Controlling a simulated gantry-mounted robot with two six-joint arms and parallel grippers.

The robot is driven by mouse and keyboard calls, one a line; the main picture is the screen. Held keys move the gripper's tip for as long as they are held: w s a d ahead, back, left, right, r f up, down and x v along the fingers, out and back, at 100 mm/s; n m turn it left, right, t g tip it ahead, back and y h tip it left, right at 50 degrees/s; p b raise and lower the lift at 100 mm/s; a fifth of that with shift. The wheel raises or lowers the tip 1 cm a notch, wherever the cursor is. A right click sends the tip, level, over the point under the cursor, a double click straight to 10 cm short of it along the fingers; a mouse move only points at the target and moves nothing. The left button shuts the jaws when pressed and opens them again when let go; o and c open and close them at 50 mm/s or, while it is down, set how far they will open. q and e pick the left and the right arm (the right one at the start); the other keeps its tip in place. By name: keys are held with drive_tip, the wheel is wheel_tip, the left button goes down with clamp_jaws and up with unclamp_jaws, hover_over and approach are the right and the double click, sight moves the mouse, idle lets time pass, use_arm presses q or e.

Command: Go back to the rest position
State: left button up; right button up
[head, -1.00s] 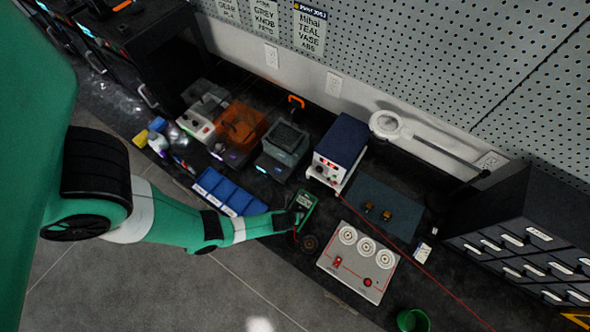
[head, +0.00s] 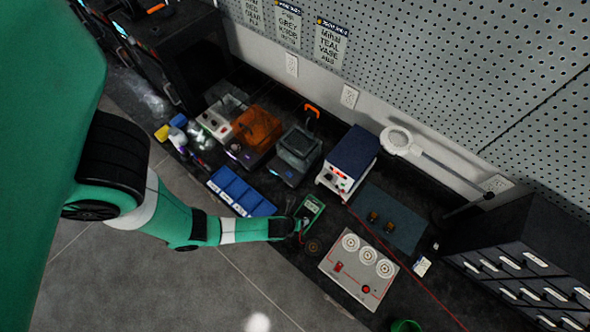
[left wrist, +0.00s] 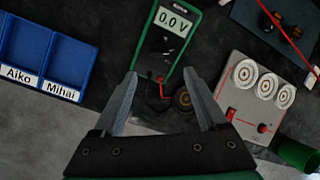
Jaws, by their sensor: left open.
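My left gripper (head: 300,226) comes in from the left in the head view, over the front part of the dark bench. In the left wrist view my left gripper (left wrist: 163,95) is open, with nothing between its two fingers. A green multimeter (head: 312,207) lies just past the fingertips; in the left wrist view the multimeter (left wrist: 163,38) reads 0.0 V. A small dark round part (left wrist: 183,98) lies below the meter, near the right finger. My right gripper is not in view.
A blue divided bin (head: 238,190) labelled Aiko and Mihai stands to the left. A white panel with three round terminals (head: 347,272) lies to the right. A blue-topped power supply (head: 350,150) stands behind. A green cup (head: 405,326) is at the front right. A red wire crosses the bench.

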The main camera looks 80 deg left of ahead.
use_arm(q)
drive_tip(key=v, duration=0.3)
idle(0.5)
